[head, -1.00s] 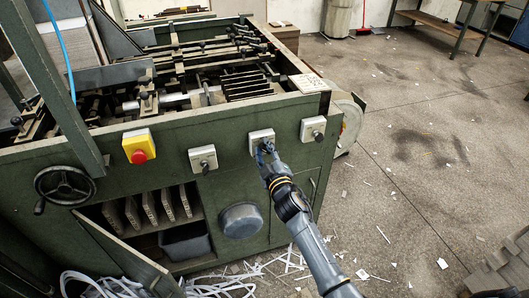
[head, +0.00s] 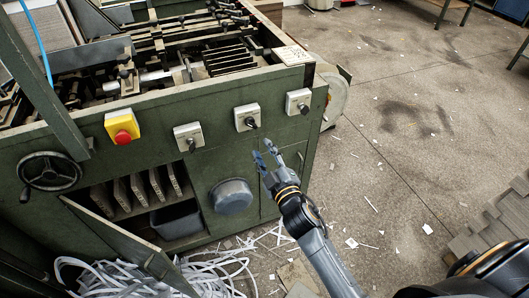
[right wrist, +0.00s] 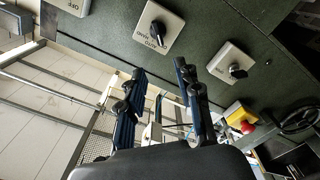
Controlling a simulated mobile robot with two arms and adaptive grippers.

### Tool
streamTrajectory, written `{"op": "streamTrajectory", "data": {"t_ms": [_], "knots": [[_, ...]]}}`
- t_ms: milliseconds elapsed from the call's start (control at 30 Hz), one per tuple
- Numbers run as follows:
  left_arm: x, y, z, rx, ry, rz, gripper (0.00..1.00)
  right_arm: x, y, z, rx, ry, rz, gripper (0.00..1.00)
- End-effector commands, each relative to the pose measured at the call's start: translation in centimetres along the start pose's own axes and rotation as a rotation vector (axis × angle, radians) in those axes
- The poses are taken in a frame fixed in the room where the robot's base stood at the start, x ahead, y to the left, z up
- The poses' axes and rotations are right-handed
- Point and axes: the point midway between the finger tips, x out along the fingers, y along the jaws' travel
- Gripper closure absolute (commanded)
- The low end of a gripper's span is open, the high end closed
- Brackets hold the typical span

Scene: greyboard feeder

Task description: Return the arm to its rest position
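My right gripper (head: 266,153) is in front of the green machine (head: 150,105), below and to the right of the middle switch box (head: 246,117). Its two blue fingers are apart with nothing between them, and it touches no switch. In the right wrist view, the open fingers (right wrist: 160,72) lie below the middle switch's black knob (right wrist: 158,29), with printed labels beside it. My left gripper is not in view.
Other grey switch boxes sit left (head: 188,137) and right (head: 298,102) of the middle one. A red stop button (head: 123,137) on yellow is further left, near a handwheel (head: 50,171). Paper strips (head: 215,272) litter the floor.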

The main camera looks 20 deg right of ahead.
Motion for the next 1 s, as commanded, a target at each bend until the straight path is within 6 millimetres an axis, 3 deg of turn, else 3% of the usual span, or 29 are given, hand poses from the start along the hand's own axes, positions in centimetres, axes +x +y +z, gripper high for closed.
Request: {"op": "streamTrajectory", "data": {"t_ms": [367, 467, 567, 667, 767, 867, 1000], "knots": [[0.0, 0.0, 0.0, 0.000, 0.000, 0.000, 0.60, 0.0, 0.0, 0.0, 0.000, 0.000, 0.000, 0.66], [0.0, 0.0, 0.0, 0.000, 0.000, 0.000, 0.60, -0.1, -0.9, 0.9, 0.010, -0.017, -0.019, 0.66], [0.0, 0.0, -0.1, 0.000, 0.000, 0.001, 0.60, -0.5, -3.8, 3.5, 0.041, -0.071, -0.076, 0.66], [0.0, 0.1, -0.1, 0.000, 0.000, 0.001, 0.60, -1.9, -8.5, 7.9, 0.095, -0.165, -0.167, 0.66], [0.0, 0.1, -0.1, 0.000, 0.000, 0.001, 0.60, -4.6, -13.9, 13.0, 0.158, -0.284, -0.268, 0.66], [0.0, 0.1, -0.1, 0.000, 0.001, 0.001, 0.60, -8.3, -18.7, 17.8, 0.218, -0.407, -0.359, 0.66], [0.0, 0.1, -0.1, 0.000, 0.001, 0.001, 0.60, -14.9, -24.7, 23.9, 0.297, -0.589, -0.468, 0.66]]}}
